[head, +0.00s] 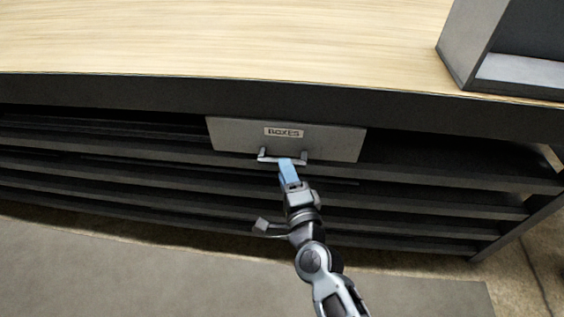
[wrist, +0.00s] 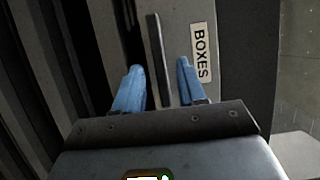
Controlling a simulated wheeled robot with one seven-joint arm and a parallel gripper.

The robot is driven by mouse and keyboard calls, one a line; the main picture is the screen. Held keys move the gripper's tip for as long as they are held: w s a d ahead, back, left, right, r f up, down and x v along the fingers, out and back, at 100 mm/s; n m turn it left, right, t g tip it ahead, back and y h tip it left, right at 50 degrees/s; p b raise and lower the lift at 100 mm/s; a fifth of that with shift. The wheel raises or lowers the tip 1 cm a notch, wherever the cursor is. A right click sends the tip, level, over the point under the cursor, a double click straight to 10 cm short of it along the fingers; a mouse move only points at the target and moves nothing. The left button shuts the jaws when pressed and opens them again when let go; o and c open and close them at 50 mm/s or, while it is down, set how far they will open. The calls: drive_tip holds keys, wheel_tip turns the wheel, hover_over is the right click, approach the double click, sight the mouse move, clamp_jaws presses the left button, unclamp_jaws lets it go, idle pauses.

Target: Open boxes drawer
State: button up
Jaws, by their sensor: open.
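The boxes drawer (head: 335,140) is a grey front under the wooden worktop, with a "BOXES" label and a bar handle (head: 268,158) low on its face. It looks closed or nearly so. In the wrist view the drawer front (wrist: 222,30) appears turned on its side. My gripper (head: 285,165) has blue fingers and is at the handle. In the wrist view my gripper (wrist: 160,80) is open, and the handle bar (wrist: 160,55) runs between the two fingers. I cannot tell whether either finger touches the bar.
The wooden worktop (head: 220,40) is above the drawer, with a grey open-sided box (head: 467,45) at its right. Dark shelves (head: 100,165) run below and to both sides. The floor (head: 130,270) in front is clear.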

sight(263, 137)
drive_tip(key=shift+b+x, duration=0.35)
drive_tip(key=shift+x, duration=1.75)
clamp_jaws()
